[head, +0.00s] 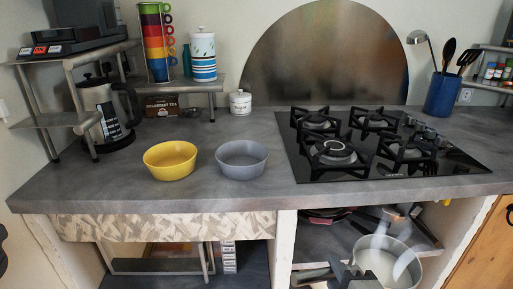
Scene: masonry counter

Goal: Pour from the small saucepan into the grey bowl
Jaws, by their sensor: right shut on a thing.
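The grey bowl (242,161) stands upright on the counter, left of the hob and just right of the yellow bowl. The small saucepan (403,281) is at the bottom right of the head view, in front of the counter and lower than its top. Its opening faces up towards me, and its contents cannot be made out. My right gripper (352,277) is at the bottom edge, beside the left of the saucepan, and is shut on it; the grip itself is partly cut off by the frame. My left gripper is not in view.
A yellow bowl (170,162) stands left of the grey bowl. A black gas hob (390,150) fills the right of the counter (245,196). Open shelves lie below.

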